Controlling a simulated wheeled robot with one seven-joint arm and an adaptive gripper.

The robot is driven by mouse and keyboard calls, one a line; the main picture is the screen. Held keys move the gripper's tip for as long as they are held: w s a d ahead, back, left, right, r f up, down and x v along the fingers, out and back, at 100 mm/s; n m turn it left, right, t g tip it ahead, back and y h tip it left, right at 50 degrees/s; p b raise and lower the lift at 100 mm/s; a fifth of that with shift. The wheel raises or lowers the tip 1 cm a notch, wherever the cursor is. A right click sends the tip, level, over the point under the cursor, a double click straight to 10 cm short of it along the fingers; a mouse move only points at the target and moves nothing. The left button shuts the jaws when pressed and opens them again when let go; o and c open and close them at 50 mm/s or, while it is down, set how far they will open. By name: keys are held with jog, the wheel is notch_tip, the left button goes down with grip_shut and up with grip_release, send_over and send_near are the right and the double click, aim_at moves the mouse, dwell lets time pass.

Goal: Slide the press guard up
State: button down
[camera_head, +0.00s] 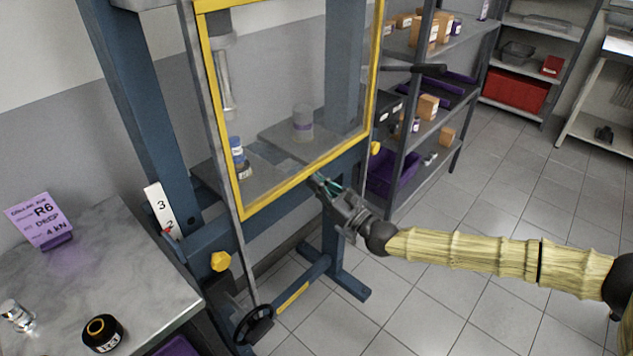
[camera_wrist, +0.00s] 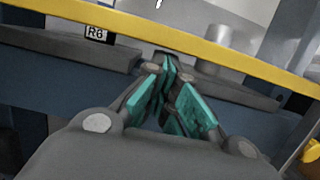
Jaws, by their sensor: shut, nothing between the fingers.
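The press guard (camera_head: 290,185) is a clear panel in a yellow frame on the front of the blue press. Its lower edge slopes across the head view, just above the press bed, and objects inside show through it. In the wrist view its yellow bottom bar (camera_wrist: 150,37) crosses the upper part. My gripper (camera_head: 318,180) is shut and empty, with its teal-padded fingertips at or just under the bottom bar. The fingertips (camera_wrist: 170,75) in the wrist view lie just below the bar; I cannot tell whether they touch it.
A grey bench (camera_head: 130,265) stands at left with a purple R6 card (camera_head: 40,220) and a black round part (camera_head: 102,333). A yellow knob (camera_head: 220,261) and black handwheel (camera_head: 254,325) are on the press front. Shelves (camera_head: 425,110) stand behind at right. The tiled floor at right is clear.

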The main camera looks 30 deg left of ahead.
jog(key=s+d+f+b, duration=0.25)
jog(key=d+f, duration=0.35)
jog(key=d, duration=0.4)
jog(key=s+f+n+g+h, duration=0.2)
jog(key=s+f+n+g, duration=0.15)
jog(key=s+f, duration=0.45)
jog(key=s+f+n+g+h, duration=0.25)
jog(key=s+f+g, duration=0.2)
jog(key=s, duration=0.55)
jog(key=s+d+f+n+g+h, duration=0.2)
jog(key=s+d+f+n+h, duration=0.35)
jog(key=s+d+f, duration=0.55)
jog(key=s+d+f+n+h, duration=0.2)
jog(key=s+d+f+h, duration=0.15)
jog(key=d, duration=0.45)
jog(key=s+d+f+n+h, duration=0.2)
jog(key=s+d+f+h, duration=0.1)
jog(key=d+f, duration=0.3)
jog(key=w+d+r+n+t+h, duration=0.1)
jog(key=d+n+t+h, duration=0.1)
jog(key=d, duration=0.9)
jog(key=w+d+r+n+t+h, duration=0.1)
jog(key=d+r+n+t, duration=0.1)
jog(key=d, duration=0.9)
jog(key=shift+w+n+t+h, duration=0.3)
jog(key=shift+n+t+h, duration=0.05)
jog(key=shift+t, duration=0.35)
